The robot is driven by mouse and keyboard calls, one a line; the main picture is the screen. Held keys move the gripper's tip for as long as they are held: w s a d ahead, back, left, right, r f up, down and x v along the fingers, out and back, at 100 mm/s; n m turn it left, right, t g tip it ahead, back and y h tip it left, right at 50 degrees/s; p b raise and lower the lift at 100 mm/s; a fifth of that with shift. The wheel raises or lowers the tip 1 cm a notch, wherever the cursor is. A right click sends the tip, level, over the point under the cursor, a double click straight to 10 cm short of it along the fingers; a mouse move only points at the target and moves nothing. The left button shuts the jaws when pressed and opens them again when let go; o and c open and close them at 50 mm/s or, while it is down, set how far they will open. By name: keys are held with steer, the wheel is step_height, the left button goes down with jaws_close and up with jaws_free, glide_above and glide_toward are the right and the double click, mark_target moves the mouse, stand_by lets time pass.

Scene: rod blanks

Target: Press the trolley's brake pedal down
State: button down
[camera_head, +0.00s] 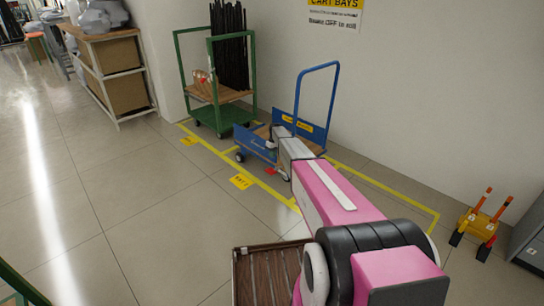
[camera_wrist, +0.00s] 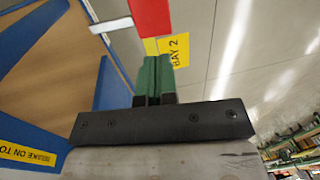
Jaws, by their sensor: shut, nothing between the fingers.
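The blue trolley (camera_head: 253,142) stands in a yellow-marked floor bay by the wall, with a tall blue handle. Its red brake pedal (camera_head: 271,171) sticks out low at the near side. In the wrist view the red pedal (camera_wrist: 151,15) lies just past my fingertips, joined to a pale metal bar. My gripper (camera_wrist: 154,62) has green fingers, shut together and empty, pointing at the pedal. I cannot tell whether they touch it. In the head view my arm reaches to the trolley and hides part of its deck and near side.
A green trolley (camera_head: 216,112) with black rods stands behind to the left. A shelf with boxes (camera_head: 112,70) is further left. Yellow wedges with orange handles (camera_head: 476,222) stand at the right. A slatted brown rack (camera_head: 240,275) is in front. The floor at left is clear.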

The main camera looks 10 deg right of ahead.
mark_target(269, 172)
steer(key=f, duration=0.3)
steer(key=a+f, duration=0.1)
steer(key=f, duration=0.3)
steer(key=s+f, duration=0.1)
steer(key=f, duration=0.2)
steer(key=shift+a+f, duration=0.25)
steer(key=shift+f, duration=0.15)
steer(key=shift+s+f, duration=0.1)
steer(key=shift+s+a+f+t+h, duration=0.15)
steer(key=shift+a+f+t+h, duration=0.05)
steer(key=shift+f+t+h, duration=0.2)
steer(key=shift+s+a+f+t+h, duration=0.15)
steer(key=shift+f+t+h, duration=0.15)
steer(key=shift+f+h, duration=0.2)
step_height(269, 172, down, 3)
steer(key=shift+a+r+t+h, duration=0.1)
steer(key=shift+r+t+h, duration=0.1)
steer(key=shift+t+h, duration=0.65)
steer(key=shift+f, duration=0.65)
steer(key=shift+f+g, duration=0.2)
steer(key=shift+g, duration=0.05)
